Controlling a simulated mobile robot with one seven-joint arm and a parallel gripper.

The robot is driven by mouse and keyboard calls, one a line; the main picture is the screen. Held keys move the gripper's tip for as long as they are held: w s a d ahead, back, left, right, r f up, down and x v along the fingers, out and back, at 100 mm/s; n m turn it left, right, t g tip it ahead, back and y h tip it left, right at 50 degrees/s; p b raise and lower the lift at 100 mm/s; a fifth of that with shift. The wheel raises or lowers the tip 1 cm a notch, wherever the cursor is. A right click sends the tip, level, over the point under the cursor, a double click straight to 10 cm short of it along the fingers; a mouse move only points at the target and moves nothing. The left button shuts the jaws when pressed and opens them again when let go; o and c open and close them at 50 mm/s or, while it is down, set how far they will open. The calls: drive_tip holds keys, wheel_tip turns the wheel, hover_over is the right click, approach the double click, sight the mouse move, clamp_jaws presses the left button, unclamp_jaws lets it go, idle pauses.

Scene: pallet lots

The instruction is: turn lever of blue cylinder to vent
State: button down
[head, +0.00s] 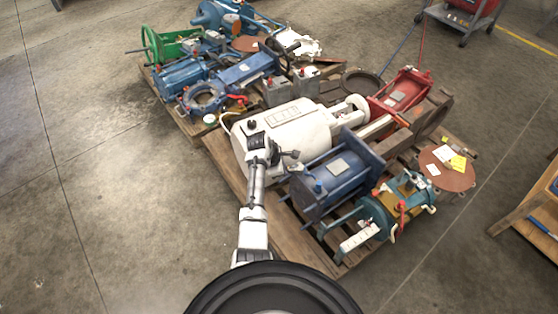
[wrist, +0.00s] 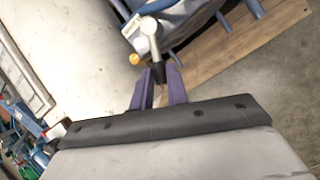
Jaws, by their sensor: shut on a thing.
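The blue cylinder (head: 335,182) lies on the near wooden pallet, right of a large white tank. Its blue end also shows at the top of the wrist view (wrist: 190,12). A grey lever (wrist: 153,45) with a rounded hub and a dark grip stands at that end. My gripper (wrist: 159,78), with two purple fingers, is shut on the lever's dark grip. In the head view my gripper (head: 284,168) is between the white tank and the blue cylinder, and the lever there is too small to make out clearly. A small yellow-orange knob (wrist: 134,59) sits left of the lever.
The white tank (head: 290,135) is close beside my gripper on the left. A teal valve assembly (head: 385,212) and a red cylinder (head: 402,92) share the pallet (head: 295,235). More blue and green parts crowd the far pallet. The floor at left is clear.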

drive_tip(key=shift+s+d+n+t+y+p, duration=0.25)
drive_tip(key=shift+s+n+p, duration=0.2)
drive_tip(key=shift+n+p, duration=0.65)
drive_tip(key=shift+s+d+n+t+y+p, duration=0.1)
drive_tip(key=shift+s+n+t+y+p, duration=0.3)
drive_tip(key=shift+p, duration=1.1)
drive_tip(key=shift+s+d+n+t+y+p, duration=0.2)
drive_tip(key=shift+s+n+p, duration=0.3)
drive_tip(key=shift+n+p, duration=0.65)
drive_tip(key=c, duration=1.4)
unclamp_jaws()
drive_tip(key=shift+o, duration=0.2)
drive_tip(key=p+v, duration=0.1)
drive_tip(key=v, duration=1.2)
drive_tip(key=shift+a+r, duration=0.15)
drive_tip(key=shift+r, duration=0.25)
drive_tip(key=shift+s, duration=0.1)
